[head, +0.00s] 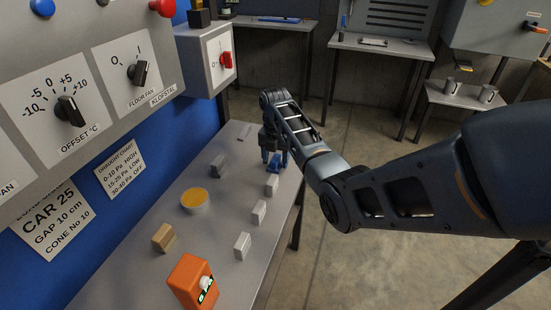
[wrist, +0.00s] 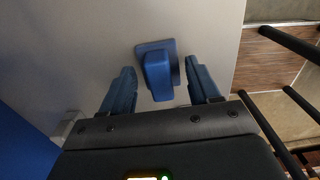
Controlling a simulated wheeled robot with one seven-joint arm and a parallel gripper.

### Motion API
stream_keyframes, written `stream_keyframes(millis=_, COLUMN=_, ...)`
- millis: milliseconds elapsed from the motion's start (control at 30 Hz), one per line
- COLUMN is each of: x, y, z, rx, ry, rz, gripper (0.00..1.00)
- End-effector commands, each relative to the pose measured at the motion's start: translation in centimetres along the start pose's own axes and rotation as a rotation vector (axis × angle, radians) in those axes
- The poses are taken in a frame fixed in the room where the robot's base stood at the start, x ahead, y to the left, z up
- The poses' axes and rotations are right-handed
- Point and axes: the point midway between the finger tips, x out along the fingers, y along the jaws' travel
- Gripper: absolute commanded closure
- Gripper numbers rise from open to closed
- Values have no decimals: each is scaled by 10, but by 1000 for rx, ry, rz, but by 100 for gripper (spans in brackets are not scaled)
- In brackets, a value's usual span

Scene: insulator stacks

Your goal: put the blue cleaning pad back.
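The blue cleaning pad (wrist: 158,75) shows in the wrist view as a flat blue base with a raised block or handle on it. It stands on the grey table top (wrist: 195,25). My gripper (wrist: 158,68) is open, one blue-grey finger on each side of the pad, with gaps visible on both sides. In the head view my gripper (head: 274,156) is low over the far part of the grey table, and the pad is hard to tell from the blue fingers there.
White-grey blocks (head: 242,246) stand along the table's right side. A bowl with yellow content (head: 195,200), a tan block (head: 164,238) and an orange container (head: 192,281) are nearer. A control panel (head: 90,75) overhangs the left. Open floor (head: 330,250) lies right of the table.

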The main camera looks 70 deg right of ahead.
Motion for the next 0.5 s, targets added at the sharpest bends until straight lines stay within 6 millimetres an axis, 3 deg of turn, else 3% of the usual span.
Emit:
stream_keyframes(millis=100, x=0, y=0, z=0, rx=0, ry=0, rz=0, gripper=27)
stream_keyframes(millis=367, x=-2, y=0, z=0, rx=0, ry=0, rz=0, gripper=27)
stream_keyframes(millis=500, x=-13, y=1, z=1, rx=0, ry=-2, rz=2, gripper=27)
